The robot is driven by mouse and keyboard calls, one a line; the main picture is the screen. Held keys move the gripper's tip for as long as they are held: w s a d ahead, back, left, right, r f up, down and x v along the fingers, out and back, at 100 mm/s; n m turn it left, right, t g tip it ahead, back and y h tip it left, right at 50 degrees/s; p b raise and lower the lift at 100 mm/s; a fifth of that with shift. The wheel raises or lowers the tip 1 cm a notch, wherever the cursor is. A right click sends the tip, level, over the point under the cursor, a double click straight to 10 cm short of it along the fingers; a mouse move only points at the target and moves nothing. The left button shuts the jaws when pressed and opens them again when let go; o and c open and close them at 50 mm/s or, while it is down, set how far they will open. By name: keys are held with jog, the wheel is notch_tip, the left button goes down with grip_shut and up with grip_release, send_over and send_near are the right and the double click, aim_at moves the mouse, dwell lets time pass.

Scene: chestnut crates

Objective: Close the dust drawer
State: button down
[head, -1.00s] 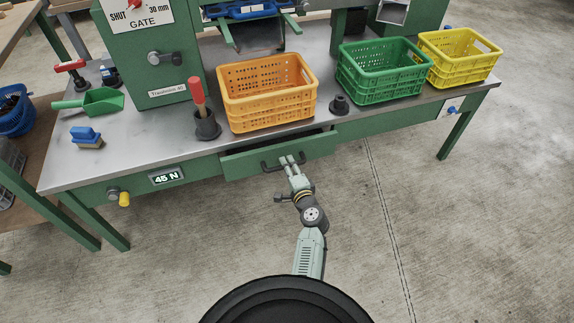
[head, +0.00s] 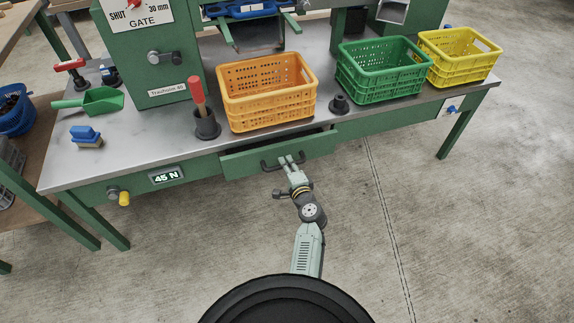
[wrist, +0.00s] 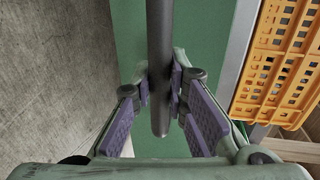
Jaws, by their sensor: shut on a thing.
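The dust drawer (head: 240,164) is a green drawer under the front edge of the metal bench top. It stands partly pulled out, with a dark gap above its front. Its dark bar handle (wrist: 160,50) runs between the purple finger pads in the wrist view. My gripper (head: 287,162) is at the drawer front and shut on the handle. My gripper (wrist: 160,92) also shows in the wrist view, with a finger on each side of the bar. The drawer's inside is mostly hidden.
An orange crate (head: 268,115), a green crate (head: 383,88) and a yellow crate (head: 460,72) stand on the bench top (head: 160,148). A dark cup with a red-handled tool (head: 198,95) stands left of the orange crate. The floor in front is clear.

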aim_at(284, 156)
dwell(0.5)
jog(key=w, duration=0.2)
jog(key=w+a+b, duration=0.1)
jog(key=w, duration=0.1)
jog(key=shift+w+a+r, duration=0.1)
jog(key=shift+w+a, duration=0.05)
jog(key=shift+a, duration=0.05)
jog(key=c, duration=1.6)
grip_release()
jog(key=shift+w, duration=0.1)
jog(key=shift+o, duration=0.2)
jog(key=v, duration=1.2)
